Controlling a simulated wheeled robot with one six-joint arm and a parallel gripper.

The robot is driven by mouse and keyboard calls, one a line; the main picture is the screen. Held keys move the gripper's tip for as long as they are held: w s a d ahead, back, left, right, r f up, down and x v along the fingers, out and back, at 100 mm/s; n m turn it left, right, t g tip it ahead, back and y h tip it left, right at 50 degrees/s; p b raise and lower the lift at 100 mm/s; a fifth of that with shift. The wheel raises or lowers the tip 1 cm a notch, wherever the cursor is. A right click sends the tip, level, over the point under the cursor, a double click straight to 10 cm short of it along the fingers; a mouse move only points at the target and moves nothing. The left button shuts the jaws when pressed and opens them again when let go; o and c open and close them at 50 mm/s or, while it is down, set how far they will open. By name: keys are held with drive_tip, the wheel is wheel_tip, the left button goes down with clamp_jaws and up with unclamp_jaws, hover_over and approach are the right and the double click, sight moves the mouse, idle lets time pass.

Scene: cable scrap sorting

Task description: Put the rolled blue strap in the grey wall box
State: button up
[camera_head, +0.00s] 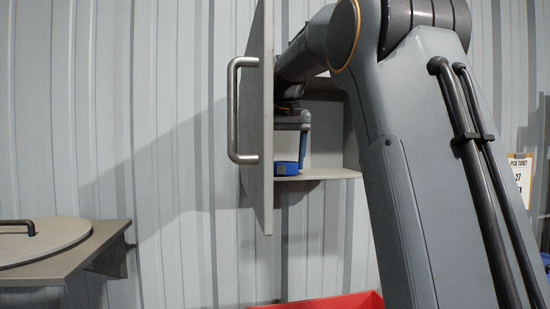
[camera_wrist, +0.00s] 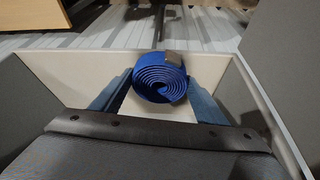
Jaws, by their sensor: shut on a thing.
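The rolled blue strap (camera_wrist: 160,77) is between the two fingers of my gripper (camera_wrist: 160,92) in the wrist view, its spiral end facing the camera. In the head view the blue strap (camera_head: 287,168) shows low inside the grey wall box (camera_head: 342,173), at the level of the box floor. I cannot tell whether it touches the floor. My gripper (camera_head: 303,160) reaches into the box from above and is shut on the strap. The box door (camera_head: 260,120) stands open with its bar handle (camera_head: 233,110) on the left. My arm and the door hide much of the box.
A red container (camera_head: 335,302) stands below the box. A grey shelf (camera_head: 95,250) with a round handled lid (camera_head: 40,240) juts out at the left. A clipboard ticket (camera_head: 520,178) hangs at the right. The wall between shelf and door is clear.

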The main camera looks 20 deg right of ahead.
drive_tip(key=w, duration=0.1)
drive_tip(key=w+a+p, duration=0.1)
drive_tip(key=w, duration=0.1)
drive_tip(key=shift+w+a+p, duration=0.25)
drive_tip(key=shift+a+p, duration=0.15)
drive_tip(key=shift+s+d+f, duration=0.1)
drive_tip(key=shift+s, duration=0.05)
drive_tip(key=shift+f, duration=0.2)
drive_tip(key=o, duration=1.2)
